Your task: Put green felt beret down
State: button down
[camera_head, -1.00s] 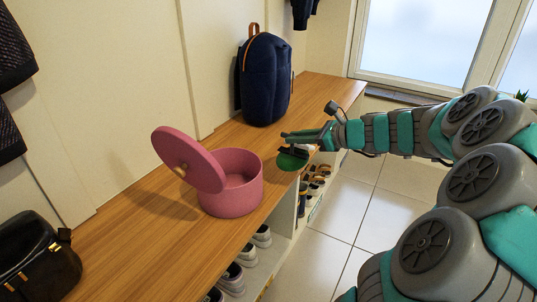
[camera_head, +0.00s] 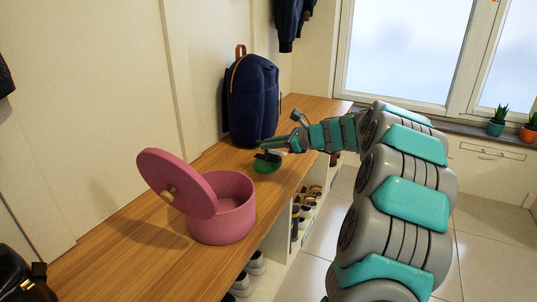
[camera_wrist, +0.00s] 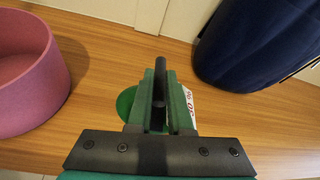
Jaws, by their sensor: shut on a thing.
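The green felt beret (camera_head: 267,163) is at my gripper (camera_head: 270,154), over the wooden bench top between the pink round box and the navy backpack. My gripper is shut on the beret. In the wrist view the beret (camera_wrist: 126,102) shows as a green curve left of the fingers (camera_wrist: 160,80), mostly hidden by them. A white tag with print (camera_wrist: 189,106) shows at the right of the fingers. I cannot tell whether the beret touches the bench.
The pink round box (camera_head: 225,215) stands open on the bench (camera_head: 135,262), its lid (camera_head: 178,182) leaning at its left. The navy backpack (camera_head: 252,100) stands behind. A black bag (camera_head: 20,280) is at lower left. Shoes (camera_head: 252,265) fill cubbies below. Bare bench lies around the beret.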

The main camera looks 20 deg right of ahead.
aim_at(269, 159)
jog(key=shift+w, duration=0.45)
notch_tip(269, 159, down, 4)
jog(key=shift+w+r+b, duration=0.1)
jog(key=shift+r+b, duration=0.05)
jog(key=shift+b, duration=0.55)
jog(key=shift+r, duration=0.1)
jog(key=c, duration=0.8)
grip_release()
jog(key=shift+c, duration=0.2)
jog(key=shift+d, duration=0.1)
jog(key=p+v, duration=0.2)
jog(key=v, duration=1)
